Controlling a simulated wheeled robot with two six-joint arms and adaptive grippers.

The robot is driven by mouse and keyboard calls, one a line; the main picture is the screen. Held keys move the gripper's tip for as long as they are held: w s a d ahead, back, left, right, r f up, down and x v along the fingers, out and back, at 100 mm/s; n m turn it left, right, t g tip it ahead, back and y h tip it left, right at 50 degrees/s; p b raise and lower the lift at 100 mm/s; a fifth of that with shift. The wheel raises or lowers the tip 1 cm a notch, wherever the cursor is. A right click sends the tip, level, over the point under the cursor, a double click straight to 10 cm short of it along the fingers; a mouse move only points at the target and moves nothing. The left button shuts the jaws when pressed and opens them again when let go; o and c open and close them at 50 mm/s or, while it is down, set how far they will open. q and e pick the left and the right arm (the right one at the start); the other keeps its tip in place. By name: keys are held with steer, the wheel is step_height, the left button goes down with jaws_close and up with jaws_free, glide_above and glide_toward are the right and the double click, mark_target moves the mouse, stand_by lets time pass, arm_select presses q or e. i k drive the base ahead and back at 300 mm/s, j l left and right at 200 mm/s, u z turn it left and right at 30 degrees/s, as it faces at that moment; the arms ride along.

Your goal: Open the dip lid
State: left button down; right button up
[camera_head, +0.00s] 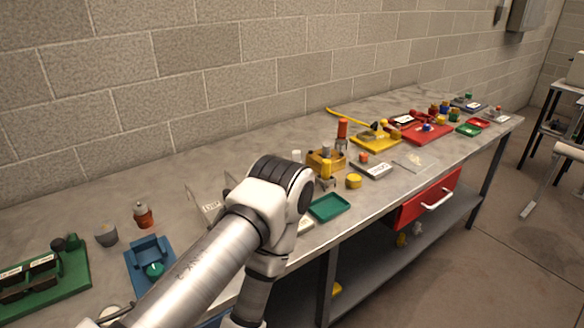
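I cannot tell for sure which thing is the dip lid. A clear, open-looking panel or box with a pale label (210,208) stands on the bench left of my arm and is partly hidden by it. A small grey cup (106,234) stands further left. A blue holder (150,252) with a green round part (154,269) sits near the front edge. A white and silver arm of mine reaches in from the bottom left, bends at a dark joint and runs down out of the frame. Neither gripper shows.
The grey bench (160,190) runs along a block wall. A green tray (330,207), a wooden block with tools (322,161) and a yellow cylinder (354,181) lie right of my arm. A red drawer (428,200) hangs under the bench. A green board (70,272) is at left.

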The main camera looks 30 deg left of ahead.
mark_target(210, 204)
steer(key=j+u, duration=0.1)
steer(key=u, duration=0.3)
steer(key=j+u, duration=0.15)
steer(key=u, duration=0.3)
steer(key=j+u, duration=0.15)
steer(key=u, duration=0.25)
steer(key=k+l, duration=0.35)
steer(key=k, duration=0.15)
